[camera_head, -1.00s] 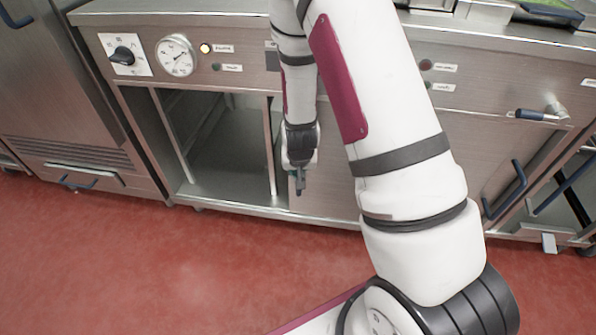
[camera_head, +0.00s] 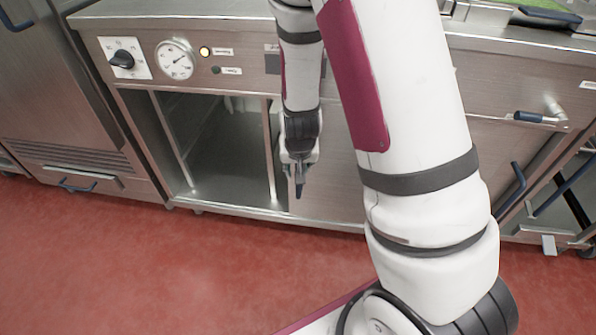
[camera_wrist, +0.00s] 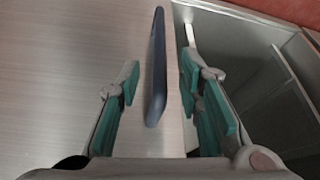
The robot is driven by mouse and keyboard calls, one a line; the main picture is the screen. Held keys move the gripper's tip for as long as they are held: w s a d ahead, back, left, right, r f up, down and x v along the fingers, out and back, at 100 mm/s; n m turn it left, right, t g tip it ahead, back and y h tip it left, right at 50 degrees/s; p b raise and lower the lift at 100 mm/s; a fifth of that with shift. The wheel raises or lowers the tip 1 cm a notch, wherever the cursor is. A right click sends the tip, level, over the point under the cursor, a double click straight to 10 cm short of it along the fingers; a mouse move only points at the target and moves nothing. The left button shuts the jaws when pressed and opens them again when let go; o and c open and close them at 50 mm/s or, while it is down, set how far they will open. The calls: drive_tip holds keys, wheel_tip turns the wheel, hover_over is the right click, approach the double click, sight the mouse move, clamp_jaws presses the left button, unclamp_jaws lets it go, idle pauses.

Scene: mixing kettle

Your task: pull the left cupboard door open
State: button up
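A steel cupboard door panel (camera_head: 335,207) is right of an open cupboard bay in the head view, partly hidden by my arm. It fills the left of the wrist view (camera_wrist: 60,70). I cannot tell whether it stands slightly ajar. Its dark blue bar handle (camera_wrist: 156,70) lies between my gripper's two teal-padded fingers in the wrist view. My gripper (camera_wrist: 160,80) is open around the handle, with gaps visible on both sides. In the head view, my gripper (camera_head: 298,172) points down at the door's left edge, and the handle's lower end (camera_head: 299,191) shows below the fingers.
The open bay (camera_head: 225,150) has a post along its right side. A dial (camera_head: 176,60) and knob (camera_head: 122,58) are above it. Another blue handle (camera_head: 512,190) and a lever (camera_head: 535,117) are at right. Red floor (camera_head: 150,265) in front is clear.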

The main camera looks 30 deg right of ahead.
drive_tip(key=shift+v, duration=2.75)
drive_tip(key=s+a+r+n+g+y, duration=0.1)
drive_tip(key=s+a+r+y, duration=0.15)
drive_tip(key=s+r, duration=0.4)
drive_tip(key=s+a+r+n+g+y, duration=0.1)
drive_tip(key=s+a+r, duration=0.3)
drive_tip(key=s+r, duration=0.25)
drive_tip(key=s+r+n+g+h, duration=0.1)
drive_tip(key=s+r, duration=0.4)
drive_tip(key=s, duration=0.4)
drive_tip(key=s+r+n+g+h, duration=0.1)
drive_tip(key=s+r, duration=0.3)
drive_tip(key=s, duration=0.6)
wheel_tip(320, 180, up, 34)
drive_tip(key=d+n+t+p, duration=0.1)
drive_tip(key=t+p, duration=0.3)
drive_tip(key=p, duration=2.9)
drive_tip(key=shift+w+r, duration=0.2)
drive_tip(key=shift+w, duration=0.05)
